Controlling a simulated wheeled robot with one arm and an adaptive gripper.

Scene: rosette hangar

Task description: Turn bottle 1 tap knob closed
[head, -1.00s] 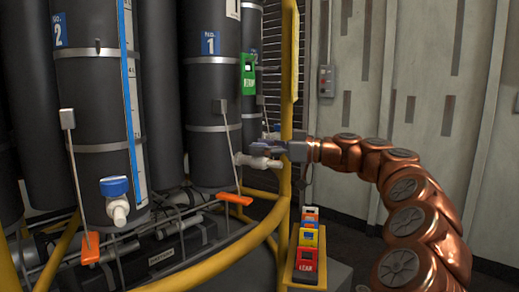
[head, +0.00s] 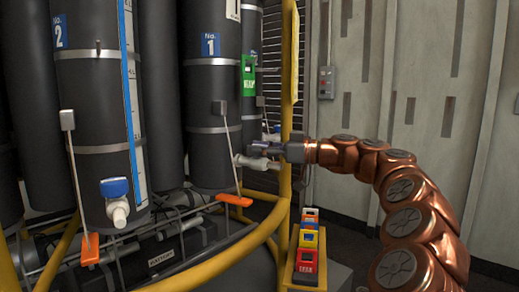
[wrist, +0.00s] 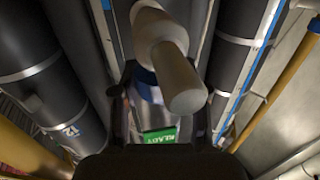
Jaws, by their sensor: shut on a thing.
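Bottle 1 (head: 212,90) is a tall dark cylinder with a blue "No. 1" label (head: 210,44), standing upright in the head view. Its white tap (head: 250,162) sticks out low on its right side. My gripper (head: 258,150) reaches in from the right at the tap, just above the white body. In the wrist view the white tap (wrist: 172,65) fills the upper middle, with part of the blue knob (wrist: 146,76) behind it. My gripper (wrist: 160,108) has a dark finger on each side of the knob and is shut on it. The knob's exact angle is mostly hidden.
A yellow post (head: 287,100) and curved rail (head: 215,265) stand close to my gripper. A green tag (head: 248,75) hangs by bottle 1. A holder with coloured tags (head: 307,262) is below. Bottle 2 (head: 98,100) has a blue-knobbed tap (head: 115,188).

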